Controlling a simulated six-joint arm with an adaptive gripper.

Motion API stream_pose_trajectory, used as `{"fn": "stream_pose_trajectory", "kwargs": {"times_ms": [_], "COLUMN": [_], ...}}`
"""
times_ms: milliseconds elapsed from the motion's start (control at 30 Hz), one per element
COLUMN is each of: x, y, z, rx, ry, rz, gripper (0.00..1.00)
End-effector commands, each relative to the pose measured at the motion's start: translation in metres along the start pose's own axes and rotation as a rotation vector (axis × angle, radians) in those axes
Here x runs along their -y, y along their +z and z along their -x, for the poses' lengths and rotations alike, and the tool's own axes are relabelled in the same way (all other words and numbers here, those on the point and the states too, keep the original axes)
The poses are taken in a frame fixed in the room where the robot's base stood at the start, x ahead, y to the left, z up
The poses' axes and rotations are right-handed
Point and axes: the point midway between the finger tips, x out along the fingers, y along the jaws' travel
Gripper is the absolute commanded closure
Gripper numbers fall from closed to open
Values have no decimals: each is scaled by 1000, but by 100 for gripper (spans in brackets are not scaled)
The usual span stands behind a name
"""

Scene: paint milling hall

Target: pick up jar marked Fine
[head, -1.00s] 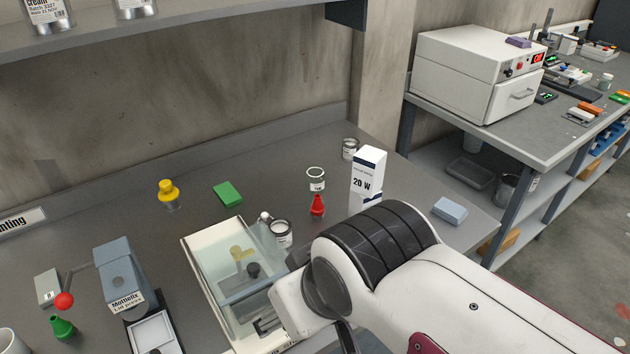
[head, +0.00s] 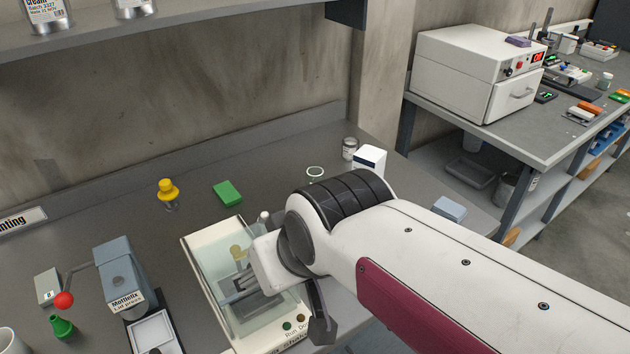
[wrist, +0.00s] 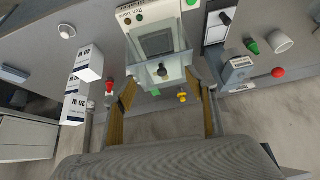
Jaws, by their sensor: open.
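I cannot read "Fine" on any jar. In the head view a small jar with a pale rim (head: 315,172) stands at the back of the bench, its lower part hidden by my arm. Another small labelled jar (head: 349,148) stands behind it, beside the white box. My gripper (wrist: 165,95) is open in the wrist view, with its two yellowish finger pads wide apart and nothing held between them. The clear-lidded shaker (head: 203,290) lies beyond the fingertips in the wrist view.
A white box (head: 370,157) stands beside the jars. A green block (head: 227,193) and a yellow-topped bottle (head: 168,192) stand behind the shaker. A lid press (head: 120,275) is on the left. The bench between the press and the green block is mostly clear.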

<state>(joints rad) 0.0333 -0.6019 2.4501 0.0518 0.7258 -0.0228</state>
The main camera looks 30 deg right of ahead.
Motion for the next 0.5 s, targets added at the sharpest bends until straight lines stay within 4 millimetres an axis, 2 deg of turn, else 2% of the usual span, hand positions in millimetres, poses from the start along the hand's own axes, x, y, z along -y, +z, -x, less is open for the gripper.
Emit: {"fn": "stream_pose_trajectory", "kwargs": {"times_ms": [100,500], "x": [-2,-21], "y": [-25,-102], "z": [-14,-64], "rx": [-29,-147], "ry": [-2,10], "rz": [-22,-101], "gripper": [43,43]}}
